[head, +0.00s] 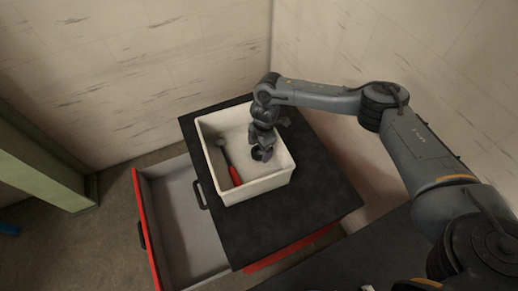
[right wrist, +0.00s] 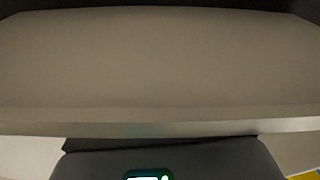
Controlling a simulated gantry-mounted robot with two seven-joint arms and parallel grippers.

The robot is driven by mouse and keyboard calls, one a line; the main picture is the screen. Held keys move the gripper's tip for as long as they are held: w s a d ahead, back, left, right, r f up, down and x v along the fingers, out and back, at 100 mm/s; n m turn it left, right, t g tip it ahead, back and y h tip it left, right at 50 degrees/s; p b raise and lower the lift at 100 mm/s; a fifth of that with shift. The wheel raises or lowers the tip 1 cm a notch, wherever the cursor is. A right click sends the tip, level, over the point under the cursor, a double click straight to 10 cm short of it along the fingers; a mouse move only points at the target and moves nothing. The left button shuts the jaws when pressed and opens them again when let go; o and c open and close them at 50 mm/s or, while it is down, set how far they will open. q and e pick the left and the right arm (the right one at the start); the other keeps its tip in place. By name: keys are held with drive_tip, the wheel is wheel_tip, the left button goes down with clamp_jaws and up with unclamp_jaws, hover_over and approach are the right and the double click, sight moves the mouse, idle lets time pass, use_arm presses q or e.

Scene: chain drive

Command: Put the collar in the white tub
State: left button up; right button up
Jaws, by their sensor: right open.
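The white tub (head: 274,182) stands on the black top of a cabinet in the head view. My right gripper (head: 262,154) points down into the tub's opening, toward its right side, and is open. A pale surface, likely the tub (right wrist: 160,65), fills most of the right wrist view. The gripper's fingertips do not show clearly there. I cannot make out the collar for certain; dark shapes at the fingertips are too small to tell apart. My left gripper is not in view.
A tool with a red handle (head: 236,176) lies in the tub's left side. The black cabinet top (head: 270,228) is clear around the tub. An open red-edged drawer (head: 178,215) juts out at left and looks empty. A wall stands close behind.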

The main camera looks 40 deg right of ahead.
wheel_tip(320, 180, up, 11)
drive_tip(key=d+p, duration=0.1)
drive_tip(key=shift+d, duration=0.15)
drive_tip(key=shift+s, duration=0.1)
idle(0.4)
